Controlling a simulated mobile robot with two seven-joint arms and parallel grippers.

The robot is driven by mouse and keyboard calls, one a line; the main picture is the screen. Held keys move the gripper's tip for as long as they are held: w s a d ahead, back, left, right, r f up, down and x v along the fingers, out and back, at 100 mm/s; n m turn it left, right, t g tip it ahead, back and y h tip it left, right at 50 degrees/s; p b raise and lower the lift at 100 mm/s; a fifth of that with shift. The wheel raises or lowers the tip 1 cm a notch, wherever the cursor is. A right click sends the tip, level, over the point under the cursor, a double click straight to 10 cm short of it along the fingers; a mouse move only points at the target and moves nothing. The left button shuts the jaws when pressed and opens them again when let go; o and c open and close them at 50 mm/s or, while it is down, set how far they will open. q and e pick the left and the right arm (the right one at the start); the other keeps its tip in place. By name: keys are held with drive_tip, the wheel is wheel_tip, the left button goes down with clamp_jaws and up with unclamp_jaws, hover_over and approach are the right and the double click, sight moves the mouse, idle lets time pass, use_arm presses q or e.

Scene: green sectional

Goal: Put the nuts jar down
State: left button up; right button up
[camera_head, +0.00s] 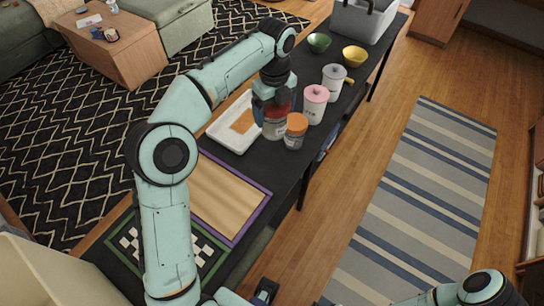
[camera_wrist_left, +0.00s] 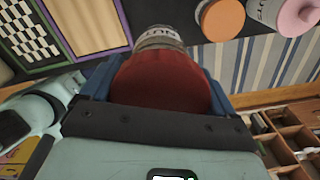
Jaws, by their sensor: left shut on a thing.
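The nuts jar (camera_head: 275,130) is a clear jar with a red lid, held by my left gripper (camera_head: 274,100) over the dark table, between the white tray and the orange-lidded jar. In the left wrist view the gripper (camera_wrist_left: 165,95) is shut on the red lid (camera_wrist_left: 165,82), with a blue finger on each side. The labelled jar body (camera_wrist_left: 160,38) shows beyond the lid. Whether the jar's base touches the table is hard to tell.
The dark table (camera_head: 270,163) holds an orange-lidded jar (camera_head: 296,130) close beside, a pink-lidded jar (camera_head: 315,104), a white-lidded jar (camera_head: 333,77), green (camera_head: 319,43) and yellow bowls (camera_head: 354,56), a white tray (camera_head: 222,133), a purple-framed board (camera_head: 228,195) and a checkered board (camera_head: 205,250).

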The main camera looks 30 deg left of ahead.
sight(274, 130)
use_arm(q)
wheel_tip(274, 130, down, 20)
drive_tip(key=b, duration=0.4)
drive_tip(key=shift+s+d+r, duration=0.1)
drive_tip(key=shift+s+r, duration=0.05)
drive_tip(key=shift+r, duration=0.05)
use_arm(e)
drive_tip(key=f, duration=0.2)
drive_tip(key=s+f, duration=0.1)
drive_tip(key=f, duration=0.1)
drive_tip(key=shift+d+f, duration=0.1)
use_arm(q)
drive_tip(key=o, duration=0.8)
drive_tip(key=shift+f, duration=0.1)
drive_tip(key=shift+o, duration=0.2)
wheel_tip(274, 130, up, 12)
drive_tip(key=shift+r+p, duration=0.15)
drive_tip(key=shift+p, duration=0.95)
use_arm(e)
wheel_tip(274, 130, up, 2)
drive_tip(key=shift+r, duration=0.1)
